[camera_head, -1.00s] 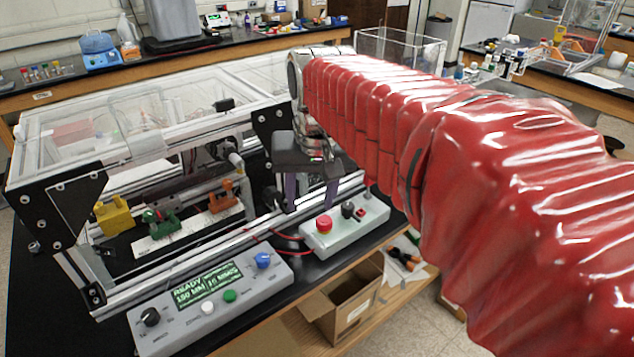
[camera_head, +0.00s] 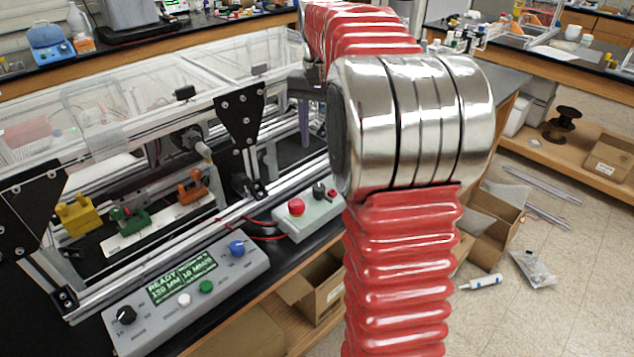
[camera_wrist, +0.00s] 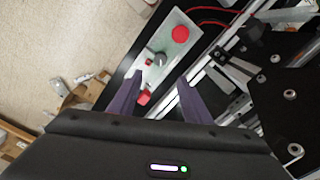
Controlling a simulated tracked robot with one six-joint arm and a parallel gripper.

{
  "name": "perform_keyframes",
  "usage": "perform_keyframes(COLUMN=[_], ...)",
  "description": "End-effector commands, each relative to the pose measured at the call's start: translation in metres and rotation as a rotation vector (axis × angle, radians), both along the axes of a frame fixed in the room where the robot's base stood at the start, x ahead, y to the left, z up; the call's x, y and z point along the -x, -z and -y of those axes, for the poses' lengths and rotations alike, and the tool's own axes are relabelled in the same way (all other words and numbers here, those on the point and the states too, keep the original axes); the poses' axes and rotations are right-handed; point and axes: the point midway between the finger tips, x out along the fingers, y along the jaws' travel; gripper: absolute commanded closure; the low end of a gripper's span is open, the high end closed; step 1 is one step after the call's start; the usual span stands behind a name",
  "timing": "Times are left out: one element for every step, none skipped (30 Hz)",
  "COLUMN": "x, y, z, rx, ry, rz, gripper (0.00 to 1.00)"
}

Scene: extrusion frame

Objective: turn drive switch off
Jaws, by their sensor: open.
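A small grey control box (camera_head: 312,219) stands on the black bench edge and carries a red mushroom button (camera_head: 297,207), a black rotary knob (camera_head: 319,191) and a small red switch (camera_head: 332,194). The wrist view shows the same red button (camera_wrist: 180,34), black knob (camera_wrist: 160,59) and red switch (camera_wrist: 144,98). No label shows which is the drive switch. My gripper (camera_wrist: 159,75) is open and empty, its purple fingers either side of the knob and red switch in that view. Their gap from the box cannot be judged. In the head view my arm mostly hides the gripper.
The clear-covered extrusion frame (camera_head: 240,143) with black corner plates stands beside the box. A larger control panel (camera_head: 200,290) with a lit READY display is at lower left. Red wires run behind the box. Open cardboard boxes (camera_head: 312,292) are below the bench edge.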

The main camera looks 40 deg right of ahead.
Motion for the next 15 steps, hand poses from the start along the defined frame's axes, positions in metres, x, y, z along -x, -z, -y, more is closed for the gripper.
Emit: perform_keyframes(x=[0.000, 0.000, 0.000, 0.000, 0.000, 0.000, 0.000, 0.000, 0.000, 0.000, 0.000, 0.000, 0.000, 0.000, 0.000], y=[0.000, 0.000, 0.000, 0.000, 0.000, 0.000, 0.000, 0.000, 0.002, 0.003, 0.004, 0.007, 0.010, 0.013, 0.017], z=[0.000, 0.000, 0.000, 0.000, 0.000, 0.000, 0.000, -0.001, -0.001, -0.001, 0.000, 0.000, -0.001, -0.001, -0.001], rx=[0.001, 0.001, 0.001, 0.001, 0.001, 0.000, 0.000, 0.000, 0.000, 0.000, 0.001, 0.000, 0.001, 0.000, 0.000], ry=[0.000, 0.000, -0.001, -0.001, -0.001, -0.001, -0.001, -0.001, -0.001, -0.002, -0.002, -0.002, -0.002, -0.002, -0.002], rz=[0.001, 0.001, 0.001, 0.001, 0.001, 0.001, 0.001, 0.001, 0.001, 0.001, 0.002, 0.001, 0.001, 0.000, 0.000], gripper=[0.56, 0.56, 0.56, 0.56, 0.56, 0.56, 0.56, 0.56, 0.56, 0.56, 0.56, 0.56, 0.56, 0.56, 0.56])
